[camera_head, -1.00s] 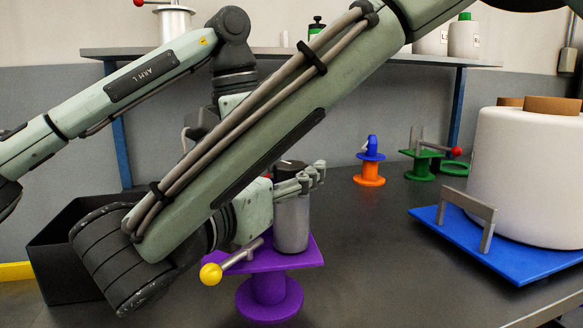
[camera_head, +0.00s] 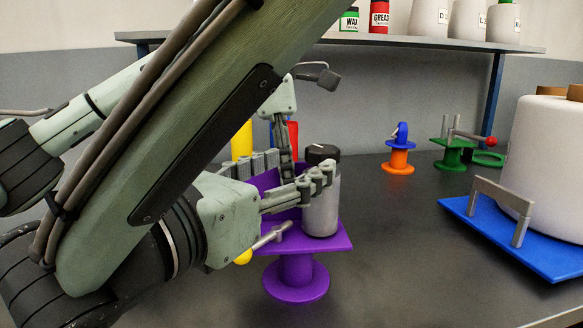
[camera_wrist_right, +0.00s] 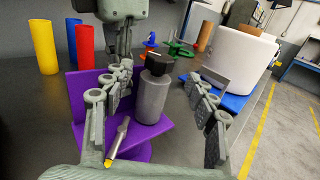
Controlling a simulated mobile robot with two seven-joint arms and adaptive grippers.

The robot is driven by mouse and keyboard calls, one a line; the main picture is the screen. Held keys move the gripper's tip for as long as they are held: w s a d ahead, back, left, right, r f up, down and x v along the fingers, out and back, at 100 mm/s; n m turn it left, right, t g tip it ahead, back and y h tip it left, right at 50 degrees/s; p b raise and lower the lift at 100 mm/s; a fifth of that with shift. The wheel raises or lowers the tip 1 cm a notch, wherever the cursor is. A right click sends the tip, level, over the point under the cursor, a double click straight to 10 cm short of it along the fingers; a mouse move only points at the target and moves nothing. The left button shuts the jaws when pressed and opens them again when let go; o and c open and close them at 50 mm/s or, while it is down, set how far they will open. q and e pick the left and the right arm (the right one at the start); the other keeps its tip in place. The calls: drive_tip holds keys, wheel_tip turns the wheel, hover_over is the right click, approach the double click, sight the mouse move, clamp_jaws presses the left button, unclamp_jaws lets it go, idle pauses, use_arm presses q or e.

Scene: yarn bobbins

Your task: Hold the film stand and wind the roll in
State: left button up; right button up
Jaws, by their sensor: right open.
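The purple film stand (camera_head: 297,279) stands on the dark table; it has a flat plate, an upright panel and a round foot. A grey roll (camera_head: 322,205) with a black top is upright on its plate. A metal crank with a yellow knob (camera_head: 243,257) sticks out at the front left. My right gripper (camera_wrist_right: 155,128) is open, its fingers apart on either side of the roll's near side in the wrist view. My left gripper (camera_head: 285,172) points down by the upright purple panel (camera_wrist_right: 87,95), behind the roll; its far finger is hidden.
Yellow, red and blue cylinders (camera_wrist_right: 84,47) stand behind the purple stand. A blue stand (camera_head: 460,211) with a large white roll (camera_head: 547,165) is at the right. An orange-and-blue spool (camera_head: 397,160) and a green stand (camera_head: 453,158) are farther back. The table's middle right is clear.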

use_arm(q)
drive_tip(key=o, duration=0.4)
